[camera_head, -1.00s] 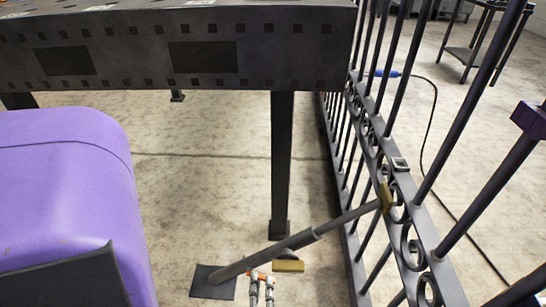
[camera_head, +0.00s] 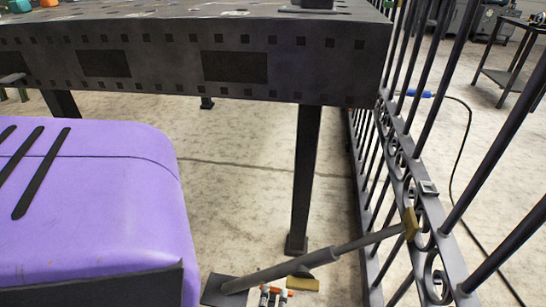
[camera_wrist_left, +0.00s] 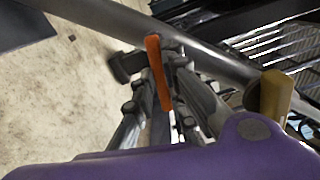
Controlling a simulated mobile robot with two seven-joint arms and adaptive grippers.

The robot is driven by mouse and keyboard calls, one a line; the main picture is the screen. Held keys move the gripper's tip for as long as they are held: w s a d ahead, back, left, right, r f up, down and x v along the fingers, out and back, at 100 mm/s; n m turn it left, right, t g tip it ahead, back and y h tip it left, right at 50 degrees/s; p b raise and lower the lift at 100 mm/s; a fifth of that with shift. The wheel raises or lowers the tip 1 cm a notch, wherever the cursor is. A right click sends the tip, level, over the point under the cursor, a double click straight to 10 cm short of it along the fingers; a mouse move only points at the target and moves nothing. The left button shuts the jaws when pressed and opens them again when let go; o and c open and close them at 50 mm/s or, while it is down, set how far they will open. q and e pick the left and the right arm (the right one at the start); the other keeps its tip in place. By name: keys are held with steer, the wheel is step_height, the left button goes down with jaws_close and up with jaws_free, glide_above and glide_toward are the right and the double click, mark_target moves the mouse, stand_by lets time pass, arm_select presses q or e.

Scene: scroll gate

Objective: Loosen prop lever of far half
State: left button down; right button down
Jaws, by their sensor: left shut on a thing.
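The prop is a dark telescoping tube (camera_head: 285,268) slanting up from a floor plate (camera_head: 218,291) to a brass-coloured pad (camera_head: 410,224) at the gate (camera_head: 437,243). Its orange lever (camera_wrist_left: 158,75) is large in the left wrist view, in front of the dark tube (camera_wrist_left: 205,55). My left gripper (camera_head: 271,296) is low at the bottom edge of the head view, beside the tube. In the wrist view its fingers (camera_wrist_left: 158,85) are shut on the orange lever. Their exact contact is partly hidden. My right gripper is not in view.
A heavy dark table (camera_head: 180,62) with a leg (camera_head: 305,180) stands behind the prop. A yellowish block (camera_head: 303,284) lies close beside the gripper and the tube. The gate bars close off the right side. A cable (camera_head: 468,125) lies on the floor beyond. Open floor (camera_head: 235,150) lies under the table.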

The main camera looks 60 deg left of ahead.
arm_select(q)
steer(key=shift+w, duration=0.1)
steer(key=c, duration=1.8)
jaws_free()
steer(key=shift+o, duration=0.2)
